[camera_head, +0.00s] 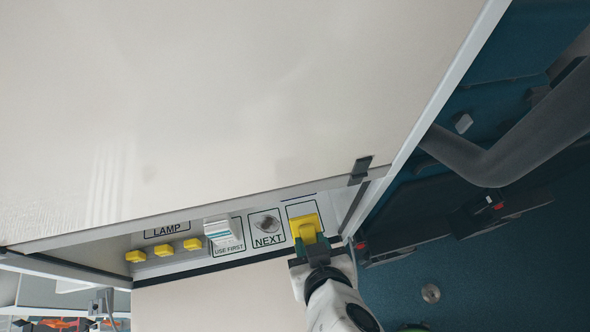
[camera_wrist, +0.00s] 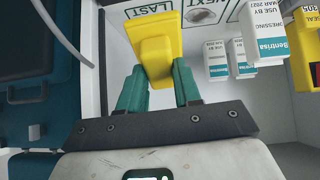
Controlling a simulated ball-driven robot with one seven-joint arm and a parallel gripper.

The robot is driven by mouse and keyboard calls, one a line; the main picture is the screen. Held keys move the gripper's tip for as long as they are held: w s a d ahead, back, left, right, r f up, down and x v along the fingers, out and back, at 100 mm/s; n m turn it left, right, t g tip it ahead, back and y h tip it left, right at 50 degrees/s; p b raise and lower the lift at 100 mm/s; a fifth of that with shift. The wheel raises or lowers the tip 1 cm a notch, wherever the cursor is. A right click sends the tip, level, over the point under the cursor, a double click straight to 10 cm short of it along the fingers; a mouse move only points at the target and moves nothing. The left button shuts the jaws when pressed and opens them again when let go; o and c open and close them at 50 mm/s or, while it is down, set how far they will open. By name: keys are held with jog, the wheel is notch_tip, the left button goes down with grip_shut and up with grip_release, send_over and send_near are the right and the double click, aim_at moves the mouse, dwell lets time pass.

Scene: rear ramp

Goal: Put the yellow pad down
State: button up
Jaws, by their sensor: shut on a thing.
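The yellow pad (camera_head: 305,226) is in my gripper (camera_head: 318,252) at the right end of the open shelf. In the wrist view the pad (camera_wrist: 154,46) stands out between the two green fingers of my gripper (camera_wrist: 158,78), which are shut on its near part. Beyond its far end is a framed label reading LAST (camera_wrist: 150,11). In the head view the pad covers most of that square. I cannot tell whether the pad touches the shelf surface.
Left of the pad is a NEXT label (camera_head: 268,229) with a grey oval picture. White boxes (camera_head: 223,234) stand at USE FIRST. Several yellow things (camera_head: 164,250) sit by the LAMP label (camera_head: 167,229). A large pale panel (camera_head: 230,100) hangs above; a side wall closes the right end.

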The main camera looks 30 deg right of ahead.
jog(key=w+d+p, duration=0.1)
jog(key=w+d, duration=0.2)
jog(key=w, duration=0.4)
jog(key=w+d+p, duration=0.2)
jog(key=w+d, duration=0.1)
jog(key=w, duration=0.3)
jog(key=f, duration=0.1)
jog(key=w+f, duration=0.1)
jog(key=f, duration=0.1)
jog(key=w+f, duration=0.1)
jog(key=shift+d+f+b, duration=0.15)
jog(key=shift+f+b, duration=0.05)
jog(key=shift+b, duration=0.15)
jog(key=shift+w+d+f, duration=0.1)
jog(key=shift+w+f, duration=0.25)
jog(key=shift+w+d+r+g+p, duration=0.1)
jog(key=shift+w+r+g+p, duration=0.35)
jog(key=shift+p, duration=0.45)
jog(key=shift+w+d+r+g+y+p, duration=0.2)
jog(key=shift+g+y+p, duration=0.25)
jog(key=shift+p, duration=0.25)
jog(key=w+g+p, duration=0.1)
jog(key=g+y+p, duration=0.1)
jog(key=g+p, duration=0.1)
jog(key=shift+w+d+g, duration=0.3)
jog(key=shift+w+d, duration=0.05)
jog(key=shift+s+a+f+b, duration=0.15)
jog(key=shift+f+b, duration=0.15)
jog(key=shift+f, duration=1.45)
